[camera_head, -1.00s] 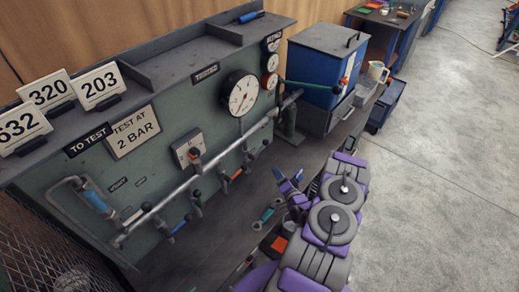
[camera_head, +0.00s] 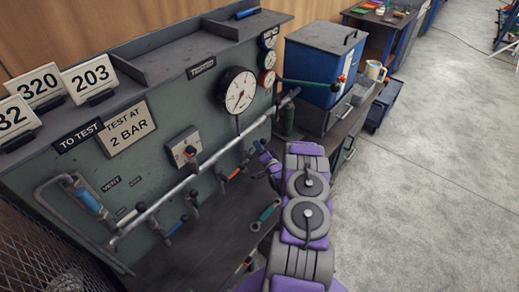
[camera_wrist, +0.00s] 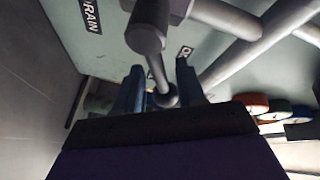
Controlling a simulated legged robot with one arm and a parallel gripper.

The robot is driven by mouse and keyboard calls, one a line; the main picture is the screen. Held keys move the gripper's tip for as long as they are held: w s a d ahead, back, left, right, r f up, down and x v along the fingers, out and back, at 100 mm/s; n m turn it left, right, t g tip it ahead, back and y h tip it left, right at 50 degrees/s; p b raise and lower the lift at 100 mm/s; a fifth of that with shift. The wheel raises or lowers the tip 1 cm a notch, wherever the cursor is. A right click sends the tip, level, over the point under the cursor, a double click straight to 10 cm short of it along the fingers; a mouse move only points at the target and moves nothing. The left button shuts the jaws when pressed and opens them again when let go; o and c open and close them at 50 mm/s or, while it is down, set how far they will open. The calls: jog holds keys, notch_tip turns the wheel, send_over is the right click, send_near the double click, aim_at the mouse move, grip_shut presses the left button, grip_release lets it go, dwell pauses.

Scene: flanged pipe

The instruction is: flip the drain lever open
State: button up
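In the wrist view, a grey lever (camera_wrist: 156,68) with a round ball end hangs from a thick valve body (camera_wrist: 148,25) beside a label ending in "RAIN" (camera_wrist: 88,15). My gripper (camera_wrist: 160,92) is open, with one finger on each side of the lever's ball end. I see a gap to the fingers, and contact is not clear. In the head view my gripper (camera_head: 268,160) is at the right part of the pipe rig, close to the panel. The drain lever cannot be made out surely there, beside my purple and grey arm.
The green panel (camera_head: 60,160) carries a long grey pipe (camera_head: 165,195), several other valve levers, and a pressure gauge (camera_head: 238,92). A green-handled tool (camera_head: 265,215) lies on the bench below. A blue box (camera_head: 315,80) stands to the right.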

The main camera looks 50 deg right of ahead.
jog(key=shift+w, duration=0.2)
grip_shut()
dwell(0.3)
jog(key=shift+f, duration=0.1)
